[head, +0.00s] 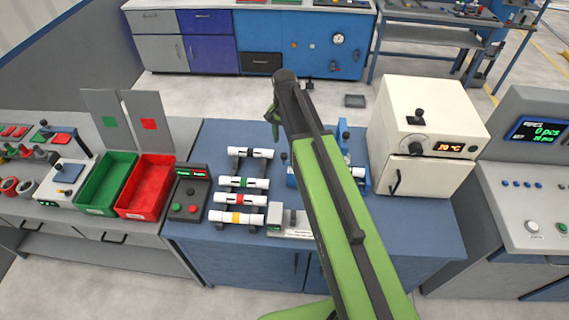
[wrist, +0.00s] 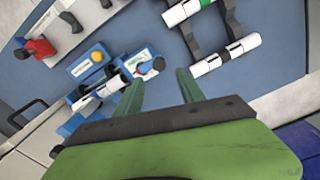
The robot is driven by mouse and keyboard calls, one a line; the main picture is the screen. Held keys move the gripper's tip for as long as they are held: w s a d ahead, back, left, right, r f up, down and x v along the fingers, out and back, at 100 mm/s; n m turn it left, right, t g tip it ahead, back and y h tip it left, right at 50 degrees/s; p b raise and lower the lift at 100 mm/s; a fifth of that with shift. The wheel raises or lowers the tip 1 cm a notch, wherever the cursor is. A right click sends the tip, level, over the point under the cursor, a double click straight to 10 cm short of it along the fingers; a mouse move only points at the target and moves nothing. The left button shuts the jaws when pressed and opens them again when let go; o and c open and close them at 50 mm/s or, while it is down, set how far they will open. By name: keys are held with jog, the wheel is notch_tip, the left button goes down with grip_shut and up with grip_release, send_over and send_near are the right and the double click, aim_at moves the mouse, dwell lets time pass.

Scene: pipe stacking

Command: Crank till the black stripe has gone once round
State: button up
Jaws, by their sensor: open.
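My gripper (head: 276,115) is raised over the blue bench and open; in the wrist view its two green fingers (wrist: 161,88) are apart with nothing between them. A blue fixture (head: 344,138) stands mid-bench, partly hidden behind my arm.
The dark rack holds further white pipes with green (head: 257,184), red (head: 255,200) and orange (head: 220,216) marks. A button box (head: 190,195), a red bin (head: 145,190) and a green bin (head: 105,185) stand left. A white oven (head: 420,130) stands right. The bench's front right is clear.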

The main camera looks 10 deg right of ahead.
aim_at(284, 154)
notch_tip(284, 154, down, 9)
jog(key=b, duration=0.7)
grip_shut()
